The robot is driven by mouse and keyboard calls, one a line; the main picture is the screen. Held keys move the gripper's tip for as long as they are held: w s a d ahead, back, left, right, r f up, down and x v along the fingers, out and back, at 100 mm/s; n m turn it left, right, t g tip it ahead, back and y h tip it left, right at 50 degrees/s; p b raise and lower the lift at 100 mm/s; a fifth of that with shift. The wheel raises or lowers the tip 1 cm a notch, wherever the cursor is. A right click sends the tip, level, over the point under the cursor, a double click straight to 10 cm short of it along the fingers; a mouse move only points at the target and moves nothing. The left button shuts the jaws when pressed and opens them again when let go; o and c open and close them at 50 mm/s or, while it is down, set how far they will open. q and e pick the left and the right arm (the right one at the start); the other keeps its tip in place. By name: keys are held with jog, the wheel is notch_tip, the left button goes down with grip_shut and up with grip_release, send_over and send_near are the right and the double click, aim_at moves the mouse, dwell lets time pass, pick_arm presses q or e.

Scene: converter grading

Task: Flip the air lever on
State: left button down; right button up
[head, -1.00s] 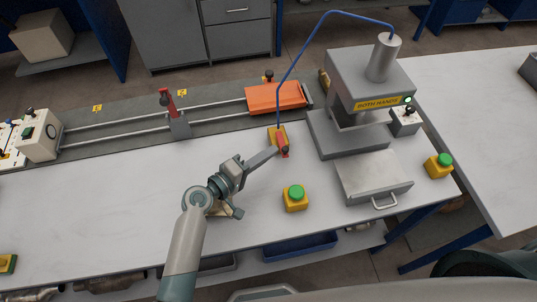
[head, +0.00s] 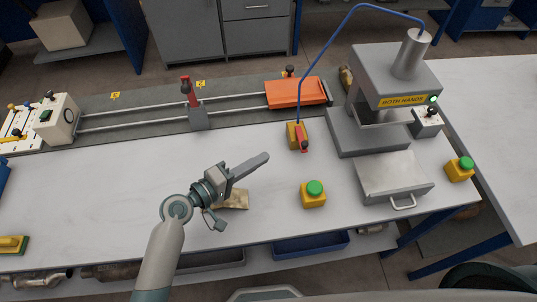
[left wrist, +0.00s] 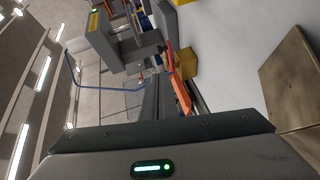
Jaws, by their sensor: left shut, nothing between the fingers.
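The air lever is a red handle (head: 303,141) on a small yellow block (head: 292,134) on the bench, left of the press. A blue hose (head: 301,95) runs from the block up to the press cylinder. The red handle points toward the bench's front edge. My left gripper (head: 264,158) is shut and empty, its tips left of and in front of the lever, with a clear gap. In the left wrist view, the shut fingers (left wrist: 152,95) show at the middle, with a yellow block (left wrist: 186,62) just beyond them. My right gripper is not in view.
The press (head: 395,75) stands to the right, with a drawer plate in front. A green button on a yellow box (head: 313,194) stands near the front edge; another (head: 460,168) is far right. A brown flat piece (head: 236,199) lies beneath my left gripper. An orange carriage (head: 297,92) sits on rails behind.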

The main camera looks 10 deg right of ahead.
pick_arm(q)
jog(key=shift+v, duration=1.2)
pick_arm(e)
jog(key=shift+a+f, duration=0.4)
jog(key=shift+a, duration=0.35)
pick_arm(q)
jog(key=shift+s+d, duration=0.1)
jog(key=shift+s, duration=0.05)
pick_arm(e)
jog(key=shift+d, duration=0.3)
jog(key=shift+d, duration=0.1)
